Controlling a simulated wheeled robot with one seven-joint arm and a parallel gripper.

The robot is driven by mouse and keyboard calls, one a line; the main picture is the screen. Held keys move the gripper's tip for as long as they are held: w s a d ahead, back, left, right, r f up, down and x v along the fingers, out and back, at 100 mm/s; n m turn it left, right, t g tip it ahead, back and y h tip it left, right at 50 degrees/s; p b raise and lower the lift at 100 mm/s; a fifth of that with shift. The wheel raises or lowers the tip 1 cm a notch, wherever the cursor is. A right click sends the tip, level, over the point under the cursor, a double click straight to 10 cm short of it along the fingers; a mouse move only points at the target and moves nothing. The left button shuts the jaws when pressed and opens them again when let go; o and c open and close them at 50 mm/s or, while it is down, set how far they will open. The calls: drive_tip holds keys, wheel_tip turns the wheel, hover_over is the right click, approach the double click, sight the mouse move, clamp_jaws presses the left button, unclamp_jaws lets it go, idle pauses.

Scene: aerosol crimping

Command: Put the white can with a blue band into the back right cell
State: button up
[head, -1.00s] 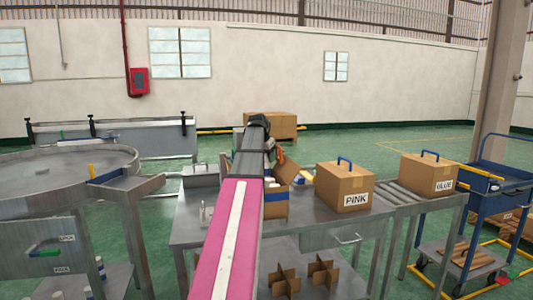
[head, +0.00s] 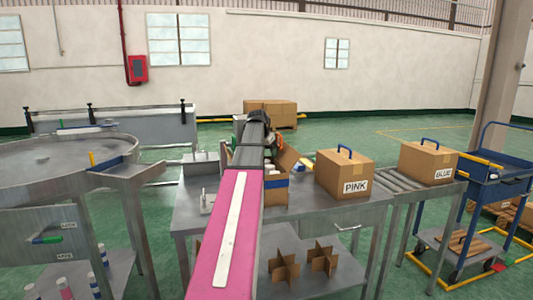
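An open cardboard box (head: 276,192) with a blue stripe stands on the steel table, partly hidden behind my arm. White tops show inside it, too small to tell which cans they are; its cells cannot be made out. My gripper (head: 272,141) is at the far end of my arm, above the back of the box. It is mostly hidden by the arm, and its fingers and anything in them cannot be told. White cans with a blue band (head: 94,285) stand on the low shelf at the left, beside one with a pink band (head: 65,290).
A closed box marked PINK (head: 345,173) stands right of the open box. One marked BLUE (head: 429,162) is on the roller conveyor. Cardboard dividers (head: 284,266) lie on the lower shelf. A round steel table (head: 50,165) is at the left; a blue cart (head: 487,183) at the right.

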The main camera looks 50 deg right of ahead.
drive_tip(key=v, duration=1)
drive_tip(key=shift+a+r, duration=0.2)
drive_tip(key=shift+r, duration=0.15)
idle(0.6)
